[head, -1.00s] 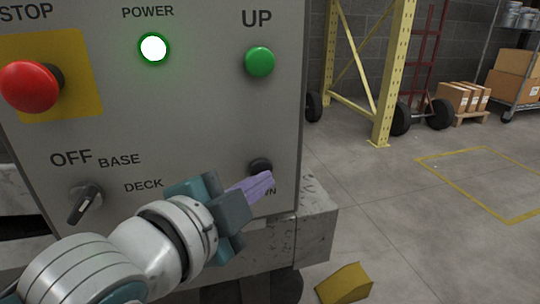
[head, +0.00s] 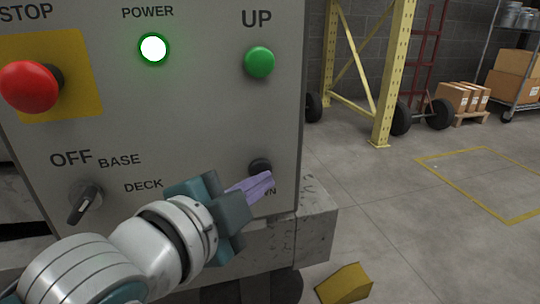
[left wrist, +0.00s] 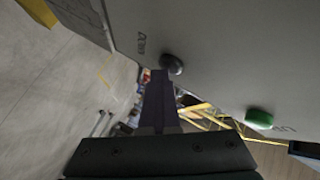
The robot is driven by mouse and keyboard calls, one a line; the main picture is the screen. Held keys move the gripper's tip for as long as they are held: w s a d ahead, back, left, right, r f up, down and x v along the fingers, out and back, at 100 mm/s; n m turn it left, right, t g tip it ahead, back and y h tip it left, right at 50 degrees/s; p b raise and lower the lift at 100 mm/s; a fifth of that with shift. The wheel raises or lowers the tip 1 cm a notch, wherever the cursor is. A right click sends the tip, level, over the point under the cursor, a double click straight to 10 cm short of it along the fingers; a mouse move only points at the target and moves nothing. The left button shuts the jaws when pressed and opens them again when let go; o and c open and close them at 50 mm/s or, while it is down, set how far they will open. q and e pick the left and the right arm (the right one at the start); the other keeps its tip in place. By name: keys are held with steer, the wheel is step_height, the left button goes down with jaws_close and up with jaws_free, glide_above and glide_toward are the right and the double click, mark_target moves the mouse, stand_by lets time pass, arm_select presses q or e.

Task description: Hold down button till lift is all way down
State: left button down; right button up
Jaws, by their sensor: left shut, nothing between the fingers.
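A grey control panel (head: 190,110) fills the left of the head view. Its black down button (head: 260,166) is at the lower right, partly hidden by my left gripper (head: 270,180). The gripper is shut and empty, with its purple fingertips at the button. In the left wrist view the fingertips (left wrist: 160,75) lie right beside the dark button (left wrist: 172,64); I cannot tell whether they press it. The green up button (head: 259,62) is above, and it also shows in the left wrist view (left wrist: 260,119). My right gripper is not in view.
The panel also has a red stop button (head: 28,87), a lit power lamp (head: 153,48) and a base/deck selector switch (head: 84,204). A yellow block (head: 344,284) lies on the floor at lower right. Yellow racking (head: 391,75) and boxes (head: 465,96) stand behind. The floor between is clear.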

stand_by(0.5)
arm_select(q)
steer(key=shift+s+d+p, duration=0.3)
steer(key=shift+s+p, duration=0.35)
steer(key=shift+s, duration=0.2)
steer(key=s, duration=0.1)
steer(key=s+d+p, duration=0.1)
steer(key=s, duration=0.1)
steer(key=s+p, duration=0.1)
steer(key=shift+s+d, duration=0.25)
steer(key=shift+s, duration=0.15)
stand_by(0.4)
